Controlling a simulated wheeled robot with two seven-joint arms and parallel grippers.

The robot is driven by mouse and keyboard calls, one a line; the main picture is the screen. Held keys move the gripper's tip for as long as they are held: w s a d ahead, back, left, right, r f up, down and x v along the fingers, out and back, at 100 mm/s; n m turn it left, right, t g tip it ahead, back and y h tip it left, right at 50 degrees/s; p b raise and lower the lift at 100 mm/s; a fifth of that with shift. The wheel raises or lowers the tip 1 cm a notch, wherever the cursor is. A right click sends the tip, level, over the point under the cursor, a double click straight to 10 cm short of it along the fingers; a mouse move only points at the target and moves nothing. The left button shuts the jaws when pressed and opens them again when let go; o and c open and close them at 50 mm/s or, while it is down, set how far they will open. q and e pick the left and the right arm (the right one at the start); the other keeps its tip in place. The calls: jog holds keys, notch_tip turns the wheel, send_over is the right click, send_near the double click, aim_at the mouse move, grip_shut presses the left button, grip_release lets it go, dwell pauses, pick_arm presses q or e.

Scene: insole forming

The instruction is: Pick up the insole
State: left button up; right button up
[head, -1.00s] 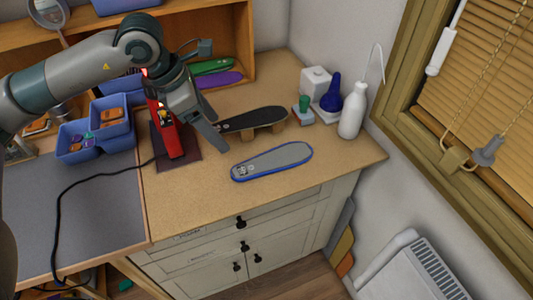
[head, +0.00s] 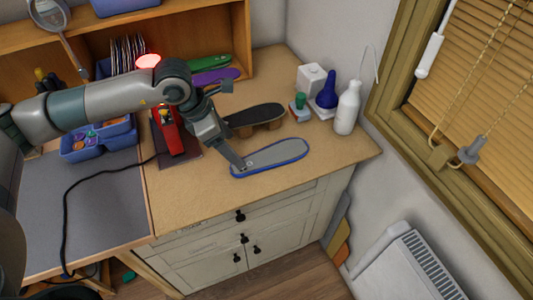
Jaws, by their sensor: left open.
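The insole (head: 275,156), grey with a blue edge, lies flat on the wooden worktop near its front edge. My left gripper (head: 238,163) reaches down from the left, with its fingertips at the insole's left end. It is open, and nothing shows held in it. The fingers partly cover that end of the insole, and I cannot tell whether they touch it. My right gripper is not in view.
Behind the insole is a dark board on wooden supports (head: 256,116). A red device (head: 169,128) stands left on a dark mat. A white bottle (head: 347,108) and a blue bottle (head: 327,92) stand right. Bare worktop (head: 205,205) lies in front.

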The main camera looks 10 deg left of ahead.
aim_at(249, 163)
pick_arm(q)
jog(key=p+x, duration=0.1)
jog(key=x, duration=0.2)
jog(key=shift+d+f, duration=0.1)
jog(key=shift+f, duration=0.2)
jog(key=shift+w+d+f+p, duration=0.25)
jog(key=shift+f+p, duration=0.2)
jog(key=shift+p, duration=0.3)
jog(key=p+x, duration=0.2)
jog(key=x, duration=0.1)
jog(key=shift+w+f, duration=0.25)
jog(key=shift+d+f, duration=0.1)
jog(key=shift+f, duration=0.2)
